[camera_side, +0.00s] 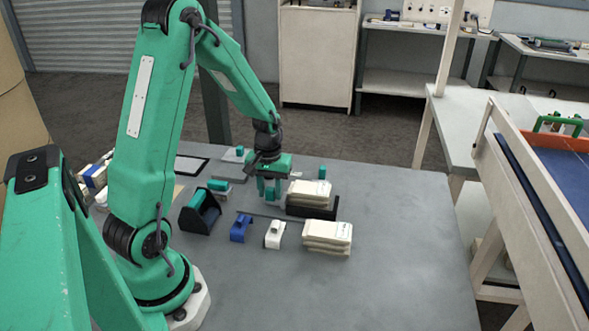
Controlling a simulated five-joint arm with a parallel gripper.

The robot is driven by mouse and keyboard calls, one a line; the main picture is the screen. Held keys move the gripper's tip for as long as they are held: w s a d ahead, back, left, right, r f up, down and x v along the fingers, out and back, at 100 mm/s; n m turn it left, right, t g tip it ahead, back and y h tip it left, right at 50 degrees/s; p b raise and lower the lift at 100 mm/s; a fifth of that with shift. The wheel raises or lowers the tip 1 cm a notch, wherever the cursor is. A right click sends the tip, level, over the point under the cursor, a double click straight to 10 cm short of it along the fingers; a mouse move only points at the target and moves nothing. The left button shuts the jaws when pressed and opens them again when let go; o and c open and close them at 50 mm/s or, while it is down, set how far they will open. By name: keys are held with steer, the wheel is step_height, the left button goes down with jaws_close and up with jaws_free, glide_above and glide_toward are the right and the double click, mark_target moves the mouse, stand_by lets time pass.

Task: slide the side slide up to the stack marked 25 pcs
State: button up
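Two stacks of pale kraft packets are in the side view. One stack (310,190) sits in a dark tray (322,213); the other stack (328,233) lies nearer, on the bare table. Their print is too small to read, so I cannot tell which is marked 25 pcs. My gripper (269,190) points down just left of the tray stack, its teal fingers low near the table. I cannot tell whether anything is between them. A small teal block (322,172) stands behind the tray stack. I cannot tell for certain which piece is the side slide.
A dark holder with a teal piece (207,203), a blue clip-like part (240,229) and a white one (275,234) stand left of the stacks. A grey plate (230,171) lies behind. The grey table (400,270) is clear at the right and front.

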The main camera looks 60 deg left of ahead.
mark_target(270, 189)
steer(key=shift+r, duration=3.75)
steer(key=shift+o, duration=0.8)
steer(key=shift+m, duration=0.3)
steer(key=m, duration=0.3)
steer(key=shift+m, duration=0.4)
steer(key=m, duration=0.8)
steer(key=shift+r, duration=0.1)
steer(key=m, duration=0.5)
steer(key=shift+m, duration=0.3)
steer(key=shift+f, duration=3.85)
